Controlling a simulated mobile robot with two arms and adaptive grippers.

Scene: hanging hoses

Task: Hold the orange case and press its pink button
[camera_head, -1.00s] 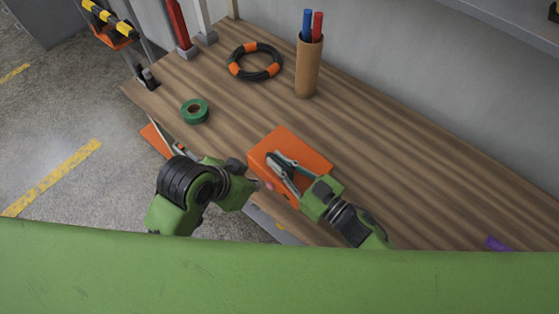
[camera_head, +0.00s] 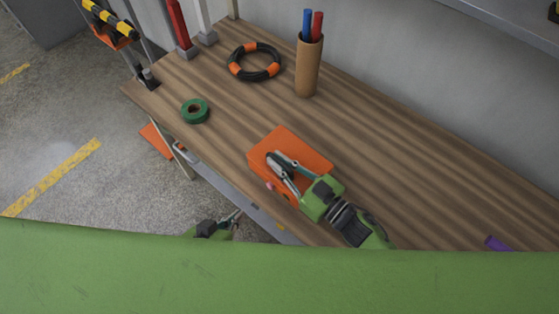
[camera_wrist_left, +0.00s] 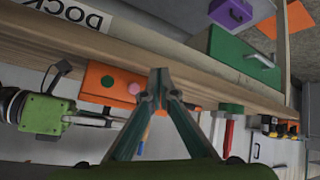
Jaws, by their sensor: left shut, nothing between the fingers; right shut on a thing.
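The orange case (camera_head: 308,147) lies on the wooden workbench near its front edge. Its pink button (camera_head: 270,186) is on the side facing me. In the left wrist view the case (camera_wrist_left: 98,93) shows a green round spot and the pink button (camera_wrist_left: 134,88). My right gripper (camera_head: 278,166) reaches over the case and is shut on it; the exact contact is partly hidden. My left gripper (camera_head: 238,213) is shut and empty, in front of the bench edge and apart from the case. In the left wrist view its fingertips (camera_wrist_left: 160,74) appear beside the button.
A green tape roll (camera_head: 195,110), a black and orange hose ring (camera_head: 254,62) and a brown cup (camera_head: 308,68) with red and blue markers stand farther back. A purple object (camera_head: 497,244) lies at the right. The bench between them is clear.

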